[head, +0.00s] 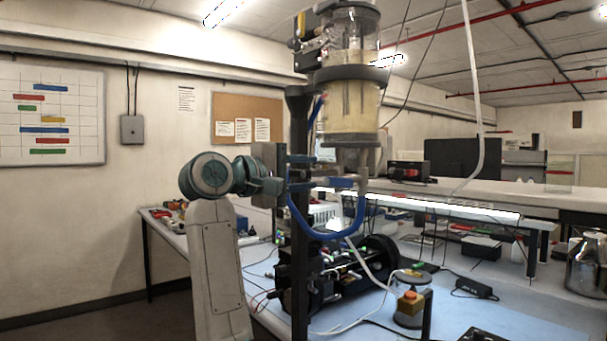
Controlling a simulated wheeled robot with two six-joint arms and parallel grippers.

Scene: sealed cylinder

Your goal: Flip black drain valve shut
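A clear sealed cylinder (351,105) with cloudy tan liquid stands upright on a black post (299,240). A grey outlet fitting (357,161) sits under it, with a blue hose (330,236) looping below. A blue-handled part (342,183) is beside the outlet. I cannot clearly make out a black drain valve handle. My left gripper is out of view.
A black machine (327,283) with cables stands on the blue bench mat (480,311) below the cylinder. The post and hose crowd the space near the gripper.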

